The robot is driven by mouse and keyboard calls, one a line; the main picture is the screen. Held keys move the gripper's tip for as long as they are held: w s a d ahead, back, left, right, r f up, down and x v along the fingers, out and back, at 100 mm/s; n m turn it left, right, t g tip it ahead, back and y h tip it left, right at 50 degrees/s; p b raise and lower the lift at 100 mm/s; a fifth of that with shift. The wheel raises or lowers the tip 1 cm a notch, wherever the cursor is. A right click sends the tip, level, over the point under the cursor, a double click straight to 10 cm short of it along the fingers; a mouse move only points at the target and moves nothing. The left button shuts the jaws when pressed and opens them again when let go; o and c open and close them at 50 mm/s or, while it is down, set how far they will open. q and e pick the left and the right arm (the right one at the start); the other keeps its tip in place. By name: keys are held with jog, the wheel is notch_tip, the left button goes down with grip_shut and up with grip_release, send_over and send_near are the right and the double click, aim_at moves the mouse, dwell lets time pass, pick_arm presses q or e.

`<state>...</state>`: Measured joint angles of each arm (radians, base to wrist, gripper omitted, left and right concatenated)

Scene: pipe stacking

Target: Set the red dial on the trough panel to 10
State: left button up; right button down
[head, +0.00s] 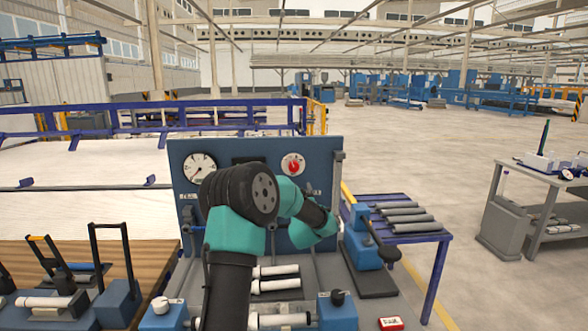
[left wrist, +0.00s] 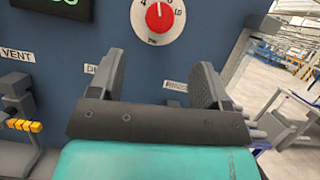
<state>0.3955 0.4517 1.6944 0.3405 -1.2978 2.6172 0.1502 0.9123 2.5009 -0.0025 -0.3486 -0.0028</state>
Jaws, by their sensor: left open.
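The red dial (head: 293,164) sits on a white numbered face high on the blue trough panel (head: 240,150). In the left wrist view the red dial (left wrist: 159,17) is at the top edge, its white mark pointing roughly up; a 4 reads at its left, other numbers are partly cut off. My left gripper (left wrist: 160,58) is open and empty in front of the panel, its two dark fingers spread below the dial, apart from it. In the head view my left gripper (head: 322,222) is largely hidden by my arm, below and right of the dial. My right gripper is not in view.
A white gauge (head: 200,167) is left of the dial, with a dark display (left wrist: 52,8) between them. Yellow-tipped parts (left wrist: 25,126) sit low left in the wrist view. A blue table (head: 445,238) with grey pipes stands right of the panel.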

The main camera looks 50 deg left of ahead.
aim_at(294, 168)
pick_arm(q)
jog(key=x, duration=1.2)
jog(key=shift+w+a+r, duration=0.1)
jog(key=shift+a, duration=0.05)
jog(key=shift+c, duration=0.2)
jog(key=c, duration=0.9)
